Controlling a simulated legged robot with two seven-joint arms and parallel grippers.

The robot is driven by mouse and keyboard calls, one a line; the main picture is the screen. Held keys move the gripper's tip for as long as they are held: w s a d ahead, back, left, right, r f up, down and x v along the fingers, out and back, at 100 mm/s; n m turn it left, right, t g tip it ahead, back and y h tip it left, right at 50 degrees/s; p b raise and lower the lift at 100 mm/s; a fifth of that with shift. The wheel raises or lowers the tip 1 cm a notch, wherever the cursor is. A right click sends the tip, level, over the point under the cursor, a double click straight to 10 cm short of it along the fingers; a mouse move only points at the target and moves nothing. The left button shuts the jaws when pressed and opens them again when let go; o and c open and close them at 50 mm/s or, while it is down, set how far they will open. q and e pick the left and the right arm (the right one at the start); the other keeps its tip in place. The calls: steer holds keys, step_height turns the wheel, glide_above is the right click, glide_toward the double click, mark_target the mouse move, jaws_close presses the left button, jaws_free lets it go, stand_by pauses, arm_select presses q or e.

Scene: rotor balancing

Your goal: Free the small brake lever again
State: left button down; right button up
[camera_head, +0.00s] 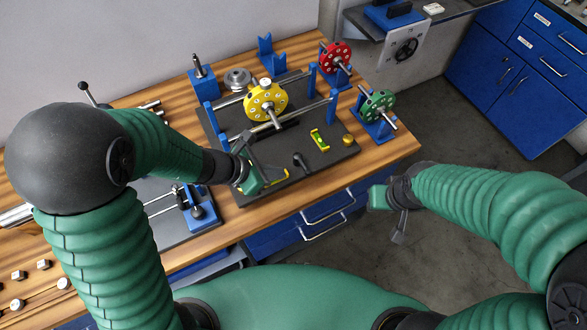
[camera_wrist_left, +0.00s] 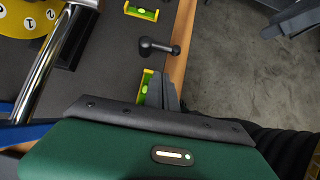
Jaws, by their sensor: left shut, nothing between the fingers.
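The small brake lever (camera_head: 302,160) is black and sits near the front edge of the dark baseplate (camera_head: 220,140). In the left wrist view the lever (camera_wrist_left: 158,47) lies with its free end toward the plate's edge. My left gripper (camera_head: 270,171) is shut and empty, left of the lever and apart from it. In the left wrist view its fingertips (camera_wrist_left: 166,88) are below the lever and partly cover a yellow-green level. My right gripper (camera_head: 396,220) hangs off the bench front, away from the lever; its finger opening cannot be made out.
A yellow rotor (camera_head: 266,101) rests on steel rails behind the lever. Another level (camera_head: 320,139) and a brass knob (camera_head: 348,139) are to its right. Red (camera_head: 335,56) and green (camera_head: 377,104) rotors stand on blue stands at the right.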

mark_target(303, 166)
arm_select(q)
steer(key=w+d, duration=0.1)
steer(key=w+d+f, duration=0.1)
steer(key=d, duration=0.1)
steer(key=d+f, duration=0.1)
steer(key=shift+w+d+f+p, duration=0.15)
steer(key=shift+w+d+p, duration=0.15)
steer(key=shift+w, duration=0.1)
